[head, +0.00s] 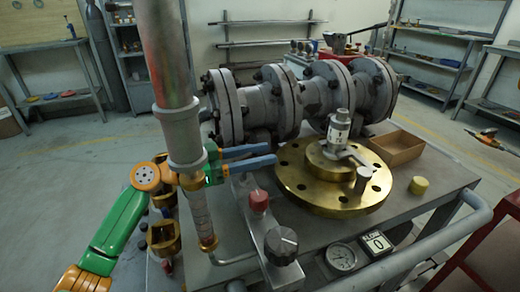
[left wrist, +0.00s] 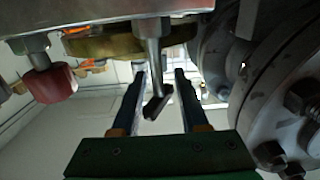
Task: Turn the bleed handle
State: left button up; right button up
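My left gripper (head: 275,154) reaches in from the left in the head view, its blue fingers apart beside the brass flange. In the left wrist view, which looks upside down, the open fingers (left wrist: 158,75) stand on either side of a dark short handle (left wrist: 157,104) on a metal stem (left wrist: 152,52). This looks like the bleed handle. It lies between the fingers, and a gap shows on the right; contact on the left is unclear. In the head view the fingers hide most of it. My right gripper is not seen.
A thick upright pipe (head: 165,60) stands close in front of my left wrist. A red knob (head: 258,201) and a black knob (head: 281,242) sit nearer. Grey flanged valve bodies (head: 262,103) are behind. The brass flange (head: 295,185) lies right, by an open box (head: 398,149).

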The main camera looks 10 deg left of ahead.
pick_arm(q)
jog(key=shift+c, duration=0.6)
grip_shut()
jog(key=n+t+y+p, duration=0.2)
jog(key=p, duration=0.3)
jog(key=a+n+t+y+p, duration=0.1)
jog(key=n+t+y+p, duration=0.1)
jog(key=p, duration=0.4)
jog(key=w+n+t+y+p, duration=0.1)
jog(key=n+t+y+p, duration=0.1)
jog(key=n+y+p, duration=0.1)
jog(key=shift+a+r+t+y+p, duration=0.2)
jog(key=shift+r+t+y+p, duration=0.3)
jog(key=shift+p, duration=0.8)
jog(key=shift+a+f+n+y+p, duration=0.15)
jog(key=shift+f+n+y+p, duration=0.25)
jog(key=shift+y+p, duration=0.45)
